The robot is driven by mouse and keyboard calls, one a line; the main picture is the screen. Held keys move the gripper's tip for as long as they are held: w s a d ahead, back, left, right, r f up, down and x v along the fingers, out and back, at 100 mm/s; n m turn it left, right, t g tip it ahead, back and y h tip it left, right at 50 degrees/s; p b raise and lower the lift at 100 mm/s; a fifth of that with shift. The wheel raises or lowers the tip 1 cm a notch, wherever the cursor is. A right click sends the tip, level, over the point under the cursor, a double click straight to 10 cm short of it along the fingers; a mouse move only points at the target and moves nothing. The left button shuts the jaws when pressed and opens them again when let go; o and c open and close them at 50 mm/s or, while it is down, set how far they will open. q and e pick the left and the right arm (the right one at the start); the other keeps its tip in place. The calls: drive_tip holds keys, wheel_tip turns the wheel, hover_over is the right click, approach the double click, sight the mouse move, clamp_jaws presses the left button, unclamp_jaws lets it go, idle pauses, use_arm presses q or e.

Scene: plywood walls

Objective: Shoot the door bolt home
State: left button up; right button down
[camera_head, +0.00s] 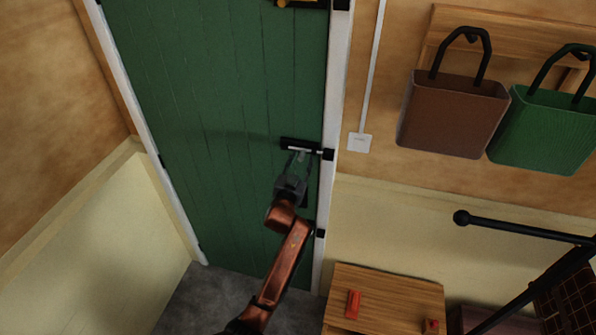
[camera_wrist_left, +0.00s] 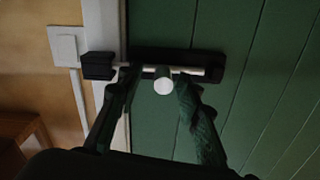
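The door bolt is a black plate (camera_head: 300,144) with a silver rod (camera_head: 307,151) on the green door (camera_head: 235,110). In the left wrist view the rod (camera_wrist_left: 213,72) runs level towards a black keep (camera_wrist_left: 97,65) on the white frame; the keep (camera_head: 328,154) also shows in the head view. The rod's tip is at the keep's edge; I cannot tell whether it is inside. My left gripper (camera_head: 298,158) is at the bolt. In the wrist view its fingers (camera_wrist_left: 156,92) are apart, one on each side of the round pale knob (camera_wrist_left: 163,86). Finger contact is unclear. My right gripper is not in view.
A white switch (camera_head: 359,142) is on the wall right of the frame. Brown (camera_head: 453,115) and green (camera_head: 545,130) bags hang further right. A wooden cabinet (camera_head: 388,290) stands below, with a black bar (camera_head: 520,227) to its right. Floor shows left of my arm.

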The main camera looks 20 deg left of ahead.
use_arm(q)
drive_tip(key=s+d, duration=0.1)
drive_tip(key=s, duration=0.9)
drive_tip(key=shift+s+d, duration=0.2)
drive_tip(key=shift+s, duration=0.15)
